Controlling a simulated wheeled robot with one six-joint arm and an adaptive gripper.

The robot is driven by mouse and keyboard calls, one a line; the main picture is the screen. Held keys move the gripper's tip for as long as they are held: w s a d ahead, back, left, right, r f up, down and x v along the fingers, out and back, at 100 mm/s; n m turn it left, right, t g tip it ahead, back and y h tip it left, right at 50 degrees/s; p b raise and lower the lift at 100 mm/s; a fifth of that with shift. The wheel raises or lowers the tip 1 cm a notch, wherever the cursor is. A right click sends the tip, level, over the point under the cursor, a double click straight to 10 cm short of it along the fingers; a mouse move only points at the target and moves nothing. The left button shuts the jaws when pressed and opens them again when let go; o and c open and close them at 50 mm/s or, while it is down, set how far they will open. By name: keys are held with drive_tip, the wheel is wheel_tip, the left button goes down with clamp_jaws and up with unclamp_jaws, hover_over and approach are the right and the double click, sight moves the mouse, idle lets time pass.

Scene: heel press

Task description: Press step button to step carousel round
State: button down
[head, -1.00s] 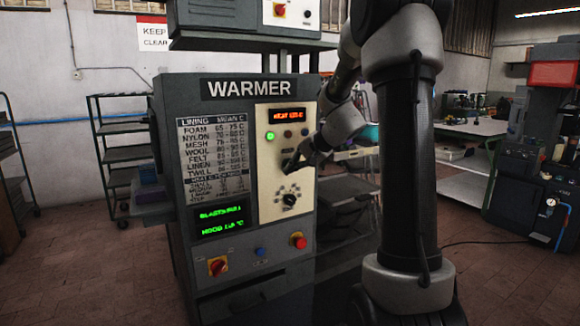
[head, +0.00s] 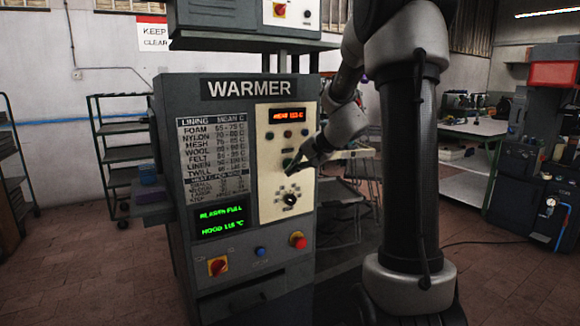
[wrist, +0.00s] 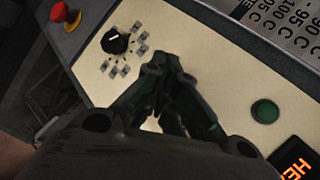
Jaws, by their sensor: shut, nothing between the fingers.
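The warmer cabinet (head: 235,87) stands in front of me with a cream control panel (head: 268,205). My gripper (head: 291,172) is at the panel, just above the black dial (head: 289,199), its fingers closed and empty. In the wrist view the shut fingers (wrist: 160,62) lie between the dial (wrist: 116,40) and an unlit green button (wrist: 264,111). That green button shows at the left of a row of small round ones in the head view (head: 270,135). The fingers hide part of the panel. I cannot read a step label or tell whether the fingertips touch a button.
A red heat display (head: 288,115) and a green-text screen (head: 221,221) show on the cabinet. Low down are a red-yellow switch (head: 217,266), a blue button (head: 260,251) and a red mushroom button (head: 298,240). Shelving (head: 120,130) stands left; a work table (head: 470,127) is behind right.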

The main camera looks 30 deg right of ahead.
drive_tip(key=shift+s, duration=2.65)
drive_tip(key=shift+d, duration=0.1)
drive_tip(key=s, duration=0.7)
drive_tip(key=shift+d, duration=0.1)
drive_tip(key=s+f+g, duration=0.3)
drive_tip(key=s+f, duration=0.1)
drive_tip(key=s, duration=0.3)
drive_tip(key=s+a+r+n+h, duration=0.2)
drive_tip(key=s+a+n, duration=0.1)
drive_tip(key=s+n, duration=0.2)
drive_tip(key=s+a+r+n+g+h, duration=0.1)
drive_tip(key=s+a+r+n+h, duration=0.1)
drive_tip(key=s+n, duration=0.3)
drive_tip(key=s+a+r, duration=0.1)
drive_tip(key=s, duration=0.3)
drive_tip(key=shift+s+a+r+n, duration=0.3)
